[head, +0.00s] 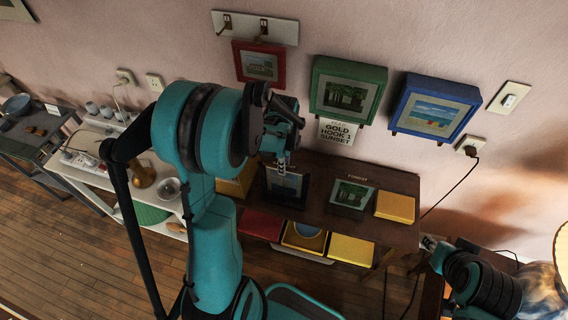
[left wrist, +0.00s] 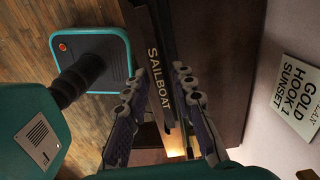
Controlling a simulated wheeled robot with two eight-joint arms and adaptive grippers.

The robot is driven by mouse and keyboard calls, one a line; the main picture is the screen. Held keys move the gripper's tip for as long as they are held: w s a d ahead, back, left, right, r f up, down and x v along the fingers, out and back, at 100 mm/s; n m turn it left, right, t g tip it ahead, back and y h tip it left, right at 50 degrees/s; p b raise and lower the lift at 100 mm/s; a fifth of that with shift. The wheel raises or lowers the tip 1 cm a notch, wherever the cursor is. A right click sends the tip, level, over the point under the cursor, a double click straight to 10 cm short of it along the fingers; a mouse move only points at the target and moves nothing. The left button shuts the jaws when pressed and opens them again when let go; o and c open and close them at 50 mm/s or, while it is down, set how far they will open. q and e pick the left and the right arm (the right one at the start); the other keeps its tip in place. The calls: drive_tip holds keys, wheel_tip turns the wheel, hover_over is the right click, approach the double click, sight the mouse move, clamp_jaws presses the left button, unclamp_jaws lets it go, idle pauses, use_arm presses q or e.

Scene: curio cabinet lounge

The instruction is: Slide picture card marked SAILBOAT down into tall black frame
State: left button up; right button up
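I cannot tell a separate tall black frame from this dark panel. My right gripper (head: 430,243) is low at the right, its fingers too small to judge.
The FOREST card (head: 350,197) stands to the right, beside a yellow panel (head: 395,207). Red (head: 260,225) and yellow (head: 350,250) panels line the console front. Red (head: 259,64), green (head: 347,90) and blue (head: 434,106) frames hang above, with a SUNSET placard (head: 337,132).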

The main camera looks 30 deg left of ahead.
use_arm(q)
drive_tip(key=shift+r, duration=0.15)
wheel_tip(320, 180, up, 12)
idle(0.6)
drive_tip(key=shift+d, duration=0.1)
drive_tip(key=s+d+f+n+t+b, duration=0.5)
drive_tip(key=s+d+n, duration=0.5)
drive_tip(key=n, duration=0.5)
drive_tip(key=s+t+b, duration=0.1)
drive_tip(key=t+b, duration=0.1)
drive_tip(key=b, duration=0.1)
drive_tip(key=shift+d+f, duration=0.2)
drive_tip(key=shift+d, duration=0.05)
drive_tip(key=shift+s+a, duration=0.1)
